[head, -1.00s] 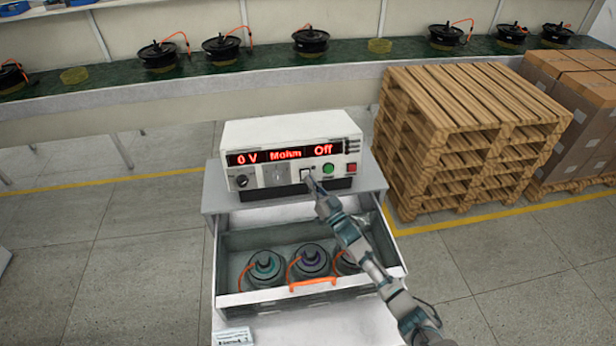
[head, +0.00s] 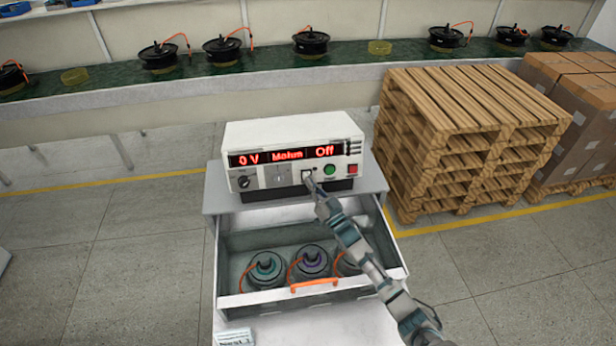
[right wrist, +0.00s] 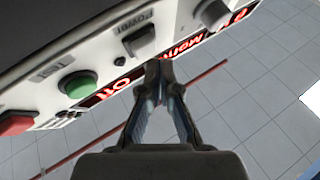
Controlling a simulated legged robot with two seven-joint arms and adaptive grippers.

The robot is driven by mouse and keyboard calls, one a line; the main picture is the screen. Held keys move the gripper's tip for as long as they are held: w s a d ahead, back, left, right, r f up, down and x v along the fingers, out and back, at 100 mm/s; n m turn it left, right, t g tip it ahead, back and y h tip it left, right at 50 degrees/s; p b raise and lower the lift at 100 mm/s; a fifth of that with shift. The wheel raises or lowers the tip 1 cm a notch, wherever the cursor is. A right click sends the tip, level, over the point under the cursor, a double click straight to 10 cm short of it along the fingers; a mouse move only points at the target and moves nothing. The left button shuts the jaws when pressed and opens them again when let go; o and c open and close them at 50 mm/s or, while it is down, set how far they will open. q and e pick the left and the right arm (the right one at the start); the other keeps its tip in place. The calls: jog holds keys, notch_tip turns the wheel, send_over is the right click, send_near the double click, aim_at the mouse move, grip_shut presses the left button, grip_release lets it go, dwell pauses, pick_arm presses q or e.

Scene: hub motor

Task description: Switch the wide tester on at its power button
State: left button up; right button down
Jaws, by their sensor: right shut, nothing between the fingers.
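The wide tester (head: 290,135) is a white box with a lit red display reading "0 V", "Mohm" and "Off". It stands on the grey cart top (head: 220,198). Its pale square power button (right wrist: 140,40) shows in the right wrist view, labelled "POWER". In the head view my right gripper (head: 309,181) is at the front panel by that button and partly covers it. In the right wrist view my right gripper (right wrist: 161,70) is shut and empty, its tips close to the button; I cannot tell whether they touch it. My left gripper is not in view.
A green button (head: 329,169) and a red button (head: 352,169) sit right of the power button. Below, an open drawer (head: 228,300) holds hub motors (head: 266,268). Stacked pallets (head: 465,130) stand close on the right. Floor left of the cart is clear.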

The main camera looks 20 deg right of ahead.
jog(key=shift+w+b, duration=0.3)
jog(key=shift+w, duration=0.05)
jog(key=shift+d, duration=0.15)
